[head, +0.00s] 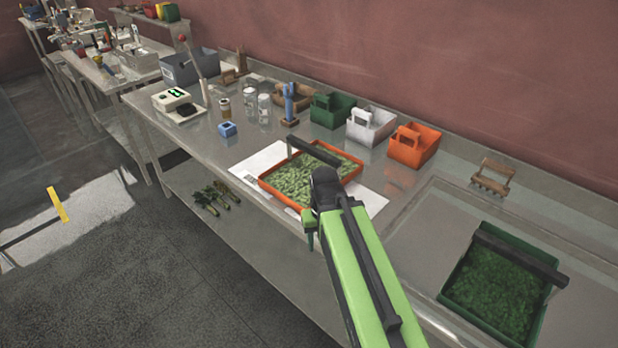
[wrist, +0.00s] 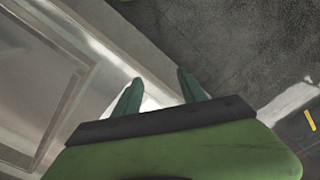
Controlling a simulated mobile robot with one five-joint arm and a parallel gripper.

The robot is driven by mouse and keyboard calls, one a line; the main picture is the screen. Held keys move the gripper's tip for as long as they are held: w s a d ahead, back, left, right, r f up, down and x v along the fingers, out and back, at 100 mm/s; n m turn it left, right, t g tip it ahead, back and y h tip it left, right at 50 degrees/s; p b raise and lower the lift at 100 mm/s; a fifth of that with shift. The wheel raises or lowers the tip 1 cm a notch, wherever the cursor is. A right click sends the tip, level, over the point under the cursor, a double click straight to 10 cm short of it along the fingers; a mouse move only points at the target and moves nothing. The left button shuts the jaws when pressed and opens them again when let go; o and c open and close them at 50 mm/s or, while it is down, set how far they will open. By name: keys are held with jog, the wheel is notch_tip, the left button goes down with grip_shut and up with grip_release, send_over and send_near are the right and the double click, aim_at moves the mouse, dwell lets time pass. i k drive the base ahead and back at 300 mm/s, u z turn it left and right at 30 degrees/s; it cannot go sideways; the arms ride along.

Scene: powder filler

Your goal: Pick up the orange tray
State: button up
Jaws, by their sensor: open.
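The orange tray (head: 280,196) lies on white paper on the steel bench. It is filled with small green pieces, and a dark handle bar (head: 314,151) stands over it. My gripper (head: 310,236) is by the tray's near corner at the bench's front edge, apart from the handle; my arm hides part of the tray's right side. In the wrist view my gripper (wrist: 158,88) has its two green fingers spread with nothing between them. The tray cannot be made out there.
A green tray (head: 451,279) with a dark handle stands at the right. Green, white and orange bins (head: 414,147) line the back. A blue cube (head: 228,129), jars (head: 264,109) and a scale (head: 178,103) stand left. Dark floor lies in front of the bench.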

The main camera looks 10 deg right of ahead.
aim_at(288, 180)
jog(key=z, duration=0.05)
jog(key=k, duration=0.6)
jog(key=u, duration=0.7)
jog(key=i, duration=1.1)
jog(key=u, duration=0.45)
jog(key=i, duration=1.3)
jog(key=z, duration=0.5)
